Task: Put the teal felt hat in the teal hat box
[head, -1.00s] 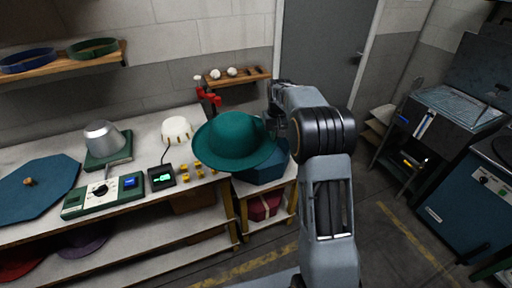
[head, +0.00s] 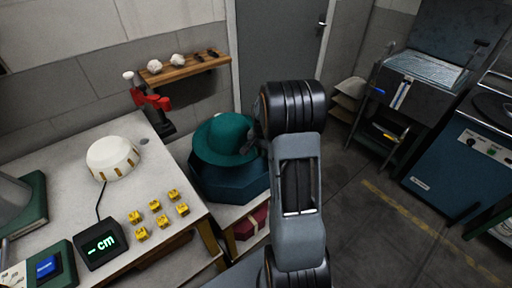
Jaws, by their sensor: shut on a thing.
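The teal felt hat (head: 222,137) is brim down and crown up, over the back part of the dark teal octagonal hat box (head: 232,187). Its brim covers most of the box's top, so I cannot tell whether it is inside or just above the rim. My gripper (head: 254,143) is at the right edge of the hat and is shut on it. The fingertips are mostly hidden by the hat and my arm.
The box stands on a low stand with a red box (head: 249,223) on its lower shelf. The workbench (head: 158,172) at left holds a white domed block (head: 113,158), yellow pieces (head: 155,205) and a display (head: 99,244). A red clamp (head: 149,103) stands behind.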

